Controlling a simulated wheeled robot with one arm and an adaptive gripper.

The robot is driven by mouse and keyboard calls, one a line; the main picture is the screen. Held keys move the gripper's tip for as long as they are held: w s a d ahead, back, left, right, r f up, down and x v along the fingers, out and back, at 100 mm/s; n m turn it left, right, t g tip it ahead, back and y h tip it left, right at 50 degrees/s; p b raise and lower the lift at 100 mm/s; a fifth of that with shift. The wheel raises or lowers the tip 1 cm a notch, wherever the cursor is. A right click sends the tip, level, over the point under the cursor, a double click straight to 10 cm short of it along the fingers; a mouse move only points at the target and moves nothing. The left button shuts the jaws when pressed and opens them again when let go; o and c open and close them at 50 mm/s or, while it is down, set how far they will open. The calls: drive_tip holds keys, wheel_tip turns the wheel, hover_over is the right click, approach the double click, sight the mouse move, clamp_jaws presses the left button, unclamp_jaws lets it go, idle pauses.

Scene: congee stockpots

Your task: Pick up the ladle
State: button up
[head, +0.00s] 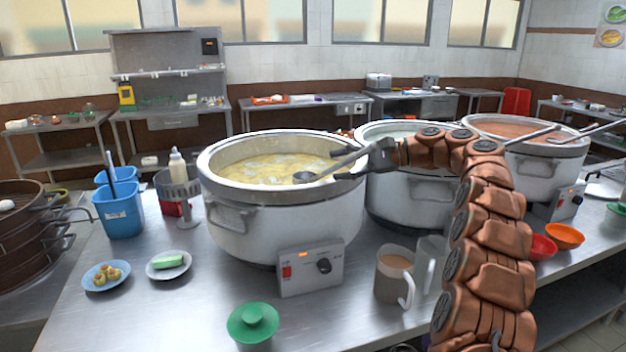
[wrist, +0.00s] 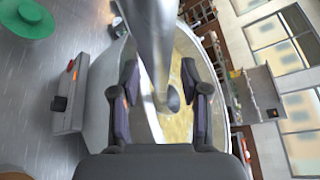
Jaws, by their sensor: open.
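The metal ladle (head: 307,176) rests in the nearest large pot (head: 285,215), its bowl in the pale yellow congee and its handle slanting up to the right over the rim. In the wrist view, the ladle's handle (wrist: 151,35) runs down between my two fingers to its bowl (wrist: 173,101). My gripper (head: 345,163) is at the pot's right rim, around the handle. It is open in the wrist view (wrist: 158,70), with one finger on each side of the handle and visible gaps. The exact depth between fingers and handle is hard to tell.
Two more large pots stand to the right, one pale (head: 408,205) and one with reddish contents (head: 520,124). Mugs (head: 392,278), a green lid (head: 253,321), small plates (head: 106,275) and blue buckets (head: 121,212) stand on the counter.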

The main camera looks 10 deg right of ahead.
clamp_jaws()
idle(0.4)
idle(0.4)
